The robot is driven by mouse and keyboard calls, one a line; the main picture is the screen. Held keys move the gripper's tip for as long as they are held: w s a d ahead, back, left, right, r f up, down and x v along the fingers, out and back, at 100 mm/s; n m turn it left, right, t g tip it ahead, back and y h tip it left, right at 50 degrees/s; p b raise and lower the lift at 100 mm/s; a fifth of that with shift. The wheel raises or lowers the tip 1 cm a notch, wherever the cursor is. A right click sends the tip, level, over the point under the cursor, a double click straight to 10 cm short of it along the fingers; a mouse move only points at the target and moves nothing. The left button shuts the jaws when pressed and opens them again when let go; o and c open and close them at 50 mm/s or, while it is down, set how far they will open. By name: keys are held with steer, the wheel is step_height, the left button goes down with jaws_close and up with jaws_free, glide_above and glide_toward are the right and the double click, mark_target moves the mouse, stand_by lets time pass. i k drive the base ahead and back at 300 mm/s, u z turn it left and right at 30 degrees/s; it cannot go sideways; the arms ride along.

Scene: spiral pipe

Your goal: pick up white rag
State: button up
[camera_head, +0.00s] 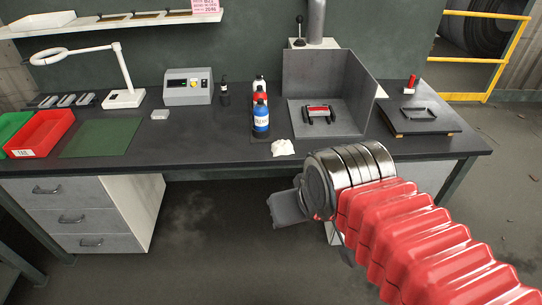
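The white rag (283,147) lies crumpled near the front edge of the dark workbench (205,150), just in front of a blue bottle. My gripper (284,208) is at the end of my red-sleeved arm, in front of the bench and lower in the picture than the rag. It is apart from the rag. Its fingers are small and dark, seen from behind and the side, and I cannot tell whether they are open or shut. The rag is fully in view.
Bottles (261,117) stand right behind the rag. A grey open-fronted booth (328,90) with a red-and-black item is to the right. Red bin (38,133), green mat (102,137), lamp (124,98) and control box (187,87) are left. Drawers (75,215) stand under the bench.

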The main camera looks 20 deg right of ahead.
mark_target(282, 147)
steer(key=u, duration=0.4)
steer(key=k, duration=0.55)
steer(key=u, duration=0.85)
steer(key=k, duration=0.55)
steer(key=u, duration=0.15)
steer(key=i, duration=0.7)
steer(key=z, duration=0.65)
steer(key=i, duration=0.8)
steer(key=z, duration=0.55)
steer(key=i, duration=0.8)
steer(key=z, duration=0.1)
